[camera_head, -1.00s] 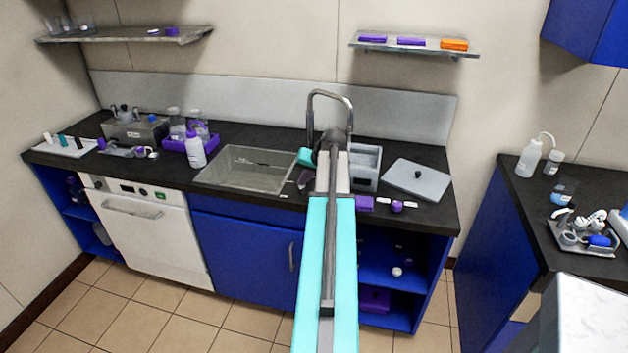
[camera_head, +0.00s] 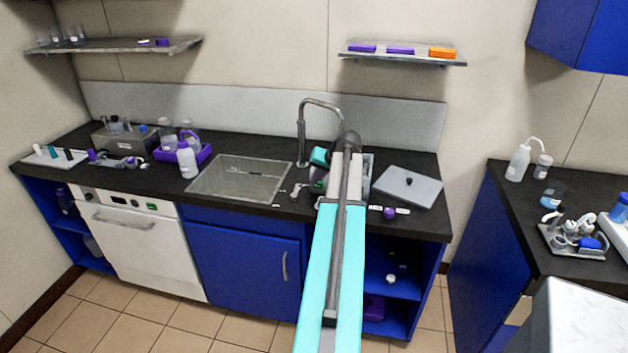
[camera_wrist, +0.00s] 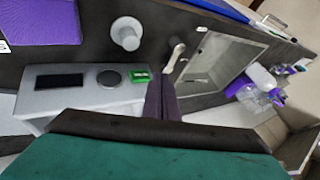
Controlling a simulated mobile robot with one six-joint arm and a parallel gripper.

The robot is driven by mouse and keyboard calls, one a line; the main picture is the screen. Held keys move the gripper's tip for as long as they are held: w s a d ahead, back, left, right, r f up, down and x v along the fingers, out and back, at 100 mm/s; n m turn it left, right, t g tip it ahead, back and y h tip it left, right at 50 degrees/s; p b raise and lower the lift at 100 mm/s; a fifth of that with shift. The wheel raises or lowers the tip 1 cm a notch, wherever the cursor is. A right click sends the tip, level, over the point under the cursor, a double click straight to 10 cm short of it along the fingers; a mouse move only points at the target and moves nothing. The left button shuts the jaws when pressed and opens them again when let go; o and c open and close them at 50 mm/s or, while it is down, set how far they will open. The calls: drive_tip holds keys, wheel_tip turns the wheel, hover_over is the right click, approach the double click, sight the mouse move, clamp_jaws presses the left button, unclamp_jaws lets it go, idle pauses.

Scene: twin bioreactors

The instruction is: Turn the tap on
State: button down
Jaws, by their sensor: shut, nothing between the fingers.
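The tap (camera_head: 302,135) is a tall grey gooseneck at the back right of the sink (camera_head: 238,180), its spout curving right behind my arm. A small silver lever-like piece (camera_head: 297,189) lies by the sink's right front corner. It also shows in the wrist view (camera_wrist: 175,58), just beyond my fingertips; I cannot tell whether it is the tap's handle. My gripper (camera_wrist: 162,97) is shut and empty, above the counter right of the sink. Fingers and lever look apart. In the head view my arm hides part of the counter and the gripper's fingers are hard to make out.
A grey device (camera_wrist: 85,88) with a dark display and green button stands close beside my fingers. A pale round knob-like piece (camera_wrist: 127,33) and a purple block (camera_wrist: 38,25) are nearby. A grey plate (camera_head: 408,186) lies right. A bottle (camera_head: 187,160) stands left of the sink.

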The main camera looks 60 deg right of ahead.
drive_tip(key=shift+p+x, duration=1.25)
drive_tip(key=shift+x, duration=3.25)
drive_tip(key=shift+w+f, duration=0.1)
drive_tip(key=shift+w+n+b, duration=0.4)
drive_tip(key=shift+b, duration=0.3)
drive_tip(key=shift+a, duration=0.1)
drive_tip(key=shift+r, duration=0.25)
drive_tip(key=shift+s+a+r+p, duration=0.1)
drive_tip(key=shift+s+r+p, duration=0.2)
drive_tip(key=shift+s+r, duration=0.15)
drive_tip(key=d+p+v, duration=0.1)
drive_tip(key=p+v, duration=0.1)
drive_tip(key=v, duration=0.6)
drive_tip(key=shift+s+r, duration=0.2)
drive_tip(key=shift+s, duration=0.2)
drive_tip(key=shift+w, duration=0.1)
